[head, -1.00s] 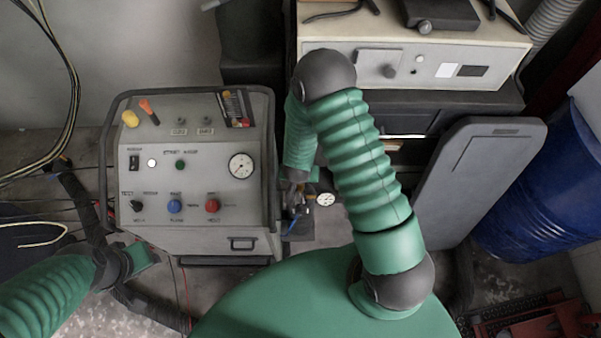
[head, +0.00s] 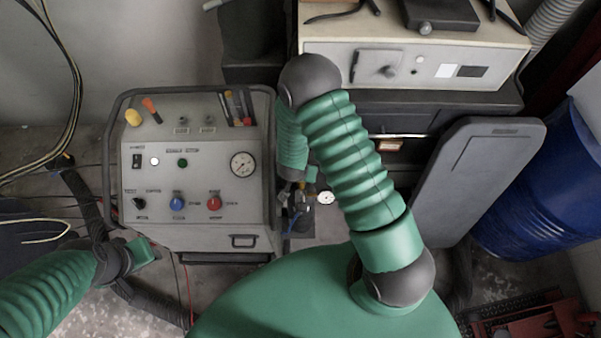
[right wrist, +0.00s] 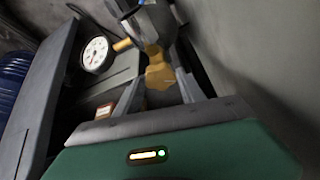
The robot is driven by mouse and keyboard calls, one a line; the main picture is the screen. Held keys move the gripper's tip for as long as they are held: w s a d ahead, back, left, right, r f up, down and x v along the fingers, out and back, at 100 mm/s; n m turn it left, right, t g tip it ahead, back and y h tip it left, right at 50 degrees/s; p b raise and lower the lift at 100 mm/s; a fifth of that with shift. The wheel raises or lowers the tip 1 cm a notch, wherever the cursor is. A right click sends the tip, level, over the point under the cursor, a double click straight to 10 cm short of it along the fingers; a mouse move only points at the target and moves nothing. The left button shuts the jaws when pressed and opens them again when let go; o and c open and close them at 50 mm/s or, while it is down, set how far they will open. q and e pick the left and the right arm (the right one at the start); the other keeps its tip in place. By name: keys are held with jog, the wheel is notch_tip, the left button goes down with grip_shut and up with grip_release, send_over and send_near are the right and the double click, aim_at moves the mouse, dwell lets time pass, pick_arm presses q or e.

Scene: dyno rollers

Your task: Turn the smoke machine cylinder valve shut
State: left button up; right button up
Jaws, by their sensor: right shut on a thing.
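The smoke machine (head: 214,228) is a grey cabinet with a sloped control panel at centre left in the head view. Beside its right side is the cylinder's valve area, mostly hidden by my right arm; a small round gauge (head: 325,198) shows there. In the right wrist view the gauge (right wrist: 95,53) sits left of a brass-coloured valve part (right wrist: 158,74). My right gripper (right wrist: 160,88) is shut on this valve part, with one finger on each side. My left gripper (head: 142,252) is low at the left, apart from the cabinet; its fingers are unclear.
A beige unit (head: 455,50) stands on a dark cabinet at the back. A grey panel (head: 475,175) leans at the right, by a blue drum (head: 540,195). Cables (head: 75,95) hang at the left. A red rack (head: 535,322) lies at the bottom right.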

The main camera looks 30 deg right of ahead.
jog(key=shift+s+a+f, duration=0.1)
dwell(0.3)
jog(key=o, duration=1.4)
jog(key=shift+c, duration=0.2)
